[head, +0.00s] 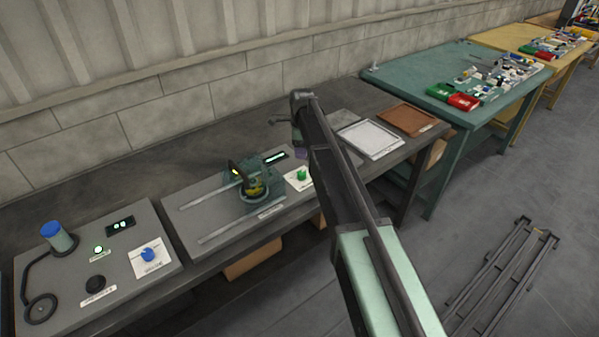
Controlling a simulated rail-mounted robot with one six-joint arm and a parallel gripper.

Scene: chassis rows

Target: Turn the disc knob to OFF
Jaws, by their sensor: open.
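Two knobs on white labelled plates could be the disc knob, and I cannot tell which one it is. A blue knob (149,254) is on the left grey panel. A green knob (301,174) is on the middle grey panel, close to my arm. The labels are too small to read, so the pointer settings are unclear. My gripper (280,120) is small and dark at the far end of my arm. It is open, above the back of the bench and apart from both knobs. My arm hides part of the bench behind it.
A green machine (254,187) stands between rails. A white tray (371,139) and brown tray (408,118) lie right of my arm.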

